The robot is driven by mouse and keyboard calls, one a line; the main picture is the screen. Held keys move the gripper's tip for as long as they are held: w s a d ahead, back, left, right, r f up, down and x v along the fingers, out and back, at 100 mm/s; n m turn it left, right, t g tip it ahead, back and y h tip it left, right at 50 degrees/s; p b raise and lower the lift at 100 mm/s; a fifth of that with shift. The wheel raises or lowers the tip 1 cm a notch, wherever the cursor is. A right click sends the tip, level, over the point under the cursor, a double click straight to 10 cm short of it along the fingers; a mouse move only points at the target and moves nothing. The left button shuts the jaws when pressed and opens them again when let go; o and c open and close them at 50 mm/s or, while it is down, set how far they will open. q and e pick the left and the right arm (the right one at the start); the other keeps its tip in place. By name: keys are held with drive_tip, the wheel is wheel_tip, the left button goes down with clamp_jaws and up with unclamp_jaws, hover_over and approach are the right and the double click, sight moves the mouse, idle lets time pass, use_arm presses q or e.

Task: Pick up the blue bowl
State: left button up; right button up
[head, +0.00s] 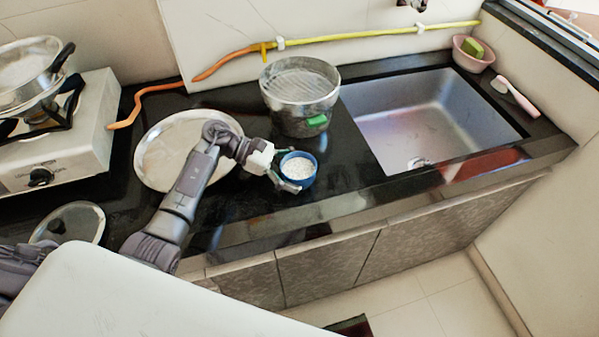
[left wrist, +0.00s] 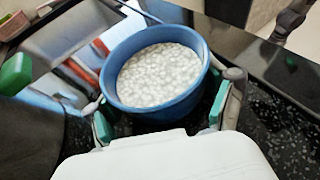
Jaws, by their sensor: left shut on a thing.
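The blue bowl (head: 298,168) is on or just above the black counter, in front of the metal pot; I cannot tell whether it touches the counter. It is filled with white grains. My left gripper (head: 283,175) reaches it from the left and is shut on it. In the left wrist view the blue bowl (left wrist: 155,104) sits between the two green-padded fingers of the left gripper (left wrist: 160,124), one on each side, and looks nearly upright. My right gripper does not show.
A metal pot (head: 300,112) with a green patch stands close behind the bowl. A round metal tray (head: 163,150) lies to the left, partly under my arm. The sink (head: 435,120) is to the right. A stove (head: 85,135) stands at the far left. The counter's front edge is near the bowl.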

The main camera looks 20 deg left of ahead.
sight(296, 177)
use_arm(q)
wheel_tip(296, 177, up, 4)
drive_tip(key=shift+a+r+b, duration=0.1)
drive_tip(key=shift+r+b, duration=0.05)
drive_tip(key=shift+b, duration=0.35)
drive_tip(key=s+d+r+b, duration=0.1)
drive_tip(key=s+d+r, duration=0.4)
drive_tip(key=d, duration=0.5)
drive_tip(key=shift+s+d+r, duration=0.15)
drive_tip(key=shift+s+r, duration=0.2)
drive_tip(key=shift+r, duration=0.55)
